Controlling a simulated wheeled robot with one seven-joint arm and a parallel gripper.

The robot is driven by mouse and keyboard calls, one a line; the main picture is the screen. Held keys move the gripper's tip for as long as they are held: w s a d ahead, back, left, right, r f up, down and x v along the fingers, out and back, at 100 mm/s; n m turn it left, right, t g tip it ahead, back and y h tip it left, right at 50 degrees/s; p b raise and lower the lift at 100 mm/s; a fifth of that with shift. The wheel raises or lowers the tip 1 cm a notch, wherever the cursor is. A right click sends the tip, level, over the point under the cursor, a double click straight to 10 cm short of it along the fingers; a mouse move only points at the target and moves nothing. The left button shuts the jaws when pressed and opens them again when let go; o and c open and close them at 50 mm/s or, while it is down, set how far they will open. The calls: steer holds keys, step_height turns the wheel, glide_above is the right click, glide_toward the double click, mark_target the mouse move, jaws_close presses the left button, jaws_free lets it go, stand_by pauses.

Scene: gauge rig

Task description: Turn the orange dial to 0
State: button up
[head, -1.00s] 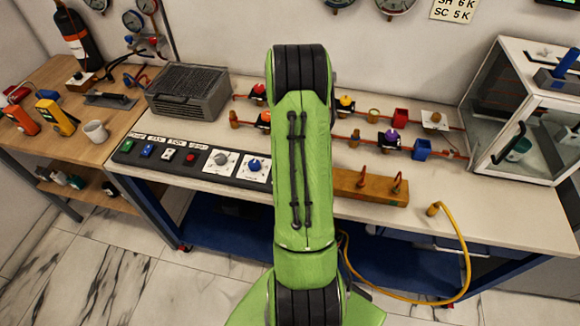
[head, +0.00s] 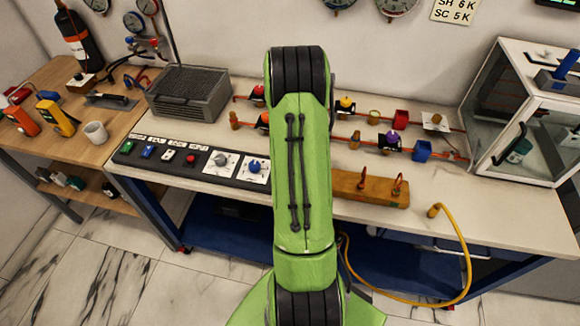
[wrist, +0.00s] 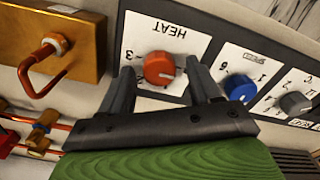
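The orange dial (wrist: 160,68) sits on a white plate lettered HEAT (wrist: 165,38) in the wrist view, where the plate appears upside down. My gripper (wrist: 158,72) is open, with one finger on each side of the dial. A gap shows between the dial and each finger, so neither seems to touch it. A 3 shows near the left finger; the other scale marks are partly hidden, and I cannot read where the dial points. In the head view my arm hides the orange dial and my gripper.
A blue dial (head: 255,166) and a grey dial (head: 220,160) stand beside it on the dark panel, with several push buttons further left. A wooden block with copper hooks (head: 370,189) lies on the other side. Pipes with coloured valves run behind.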

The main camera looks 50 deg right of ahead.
step_height(320, 180, up, 16)
steer(key=p, duration=0.2)
steer(key=shift+f, duration=0.15)
stand_by(0.5)
steer(key=w+a+r+n+t, duration=0.1)
steer(key=w+a+r+n, duration=0.15)
steer(key=a+r, duration=0.6)
steer(key=s+a+r+n+t, duration=0.1)
steer(key=s+a, duration=0.4)
steer(key=a, duration=0.6)
steer(key=s+a+r+n+t, duration=0.2)
steer(key=s+a, duration=0.4)
steer(key=a, duration=0.5)
steer(key=shift+s+a+n+t, duration=0.15)
steer(key=shift+s+n+t, duration=0.15)
steer(key=shift+n+t, duration=0.75)
steer(key=shift+g, duration=0.25)
